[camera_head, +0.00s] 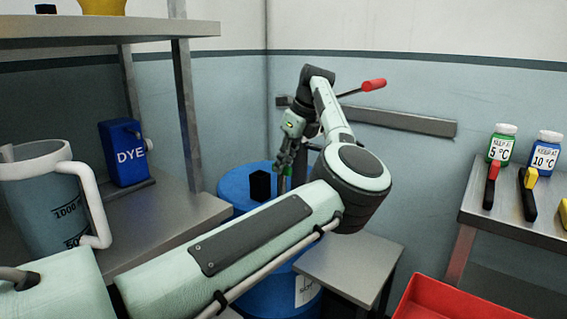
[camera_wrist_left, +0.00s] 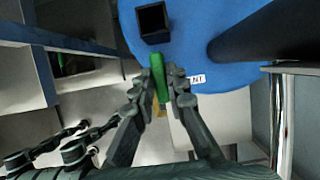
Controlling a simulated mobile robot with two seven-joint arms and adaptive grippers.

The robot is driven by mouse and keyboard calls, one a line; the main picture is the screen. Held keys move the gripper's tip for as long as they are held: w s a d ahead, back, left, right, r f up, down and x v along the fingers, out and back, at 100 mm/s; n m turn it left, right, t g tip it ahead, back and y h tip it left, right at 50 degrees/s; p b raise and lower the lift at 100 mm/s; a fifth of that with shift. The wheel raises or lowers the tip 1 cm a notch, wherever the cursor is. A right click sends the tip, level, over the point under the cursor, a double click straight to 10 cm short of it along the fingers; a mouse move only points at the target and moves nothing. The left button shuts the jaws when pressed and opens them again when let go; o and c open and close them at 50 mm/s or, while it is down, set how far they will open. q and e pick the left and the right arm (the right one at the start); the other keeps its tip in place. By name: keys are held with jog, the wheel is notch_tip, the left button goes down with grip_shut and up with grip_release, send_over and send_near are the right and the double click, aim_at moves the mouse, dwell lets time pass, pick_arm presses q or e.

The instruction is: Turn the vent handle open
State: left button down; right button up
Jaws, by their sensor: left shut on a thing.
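The blue drum (camera_head: 233,186) stands behind my left forearm, partly hidden by it. My left gripper (camera_head: 285,163) points down over the drum's top. In the left wrist view, a green handle (camera_wrist_left: 157,72) sits between the fingertips of the left gripper (camera_wrist_left: 160,84), which are shut on it. A white label (camera_wrist_left: 198,79) ending in "NT" lies beside the handle on the drum's blue top (camera_wrist_left: 188,42). The handle is mostly hidden by the gripper in the head view. My right gripper is not in view.
A black block (camera_head: 260,186) stands on the drum, close to the gripper. A red-ended lever (camera_head: 373,85) sticks out behind my arm. A shelf with a jug (camera_head: 42,205) and DYE container (camera_head: 126,154) is at left. A bench with bottles (camera_head: 501,146) and a red bin (camera_head: 440,300) are at right.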

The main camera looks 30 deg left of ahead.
pick_arm(q)
jog(key=c, duration=1.5)
grip_release()
jog(key=shift+c, duration=0.2)
jog(key=v, duration=1.2)
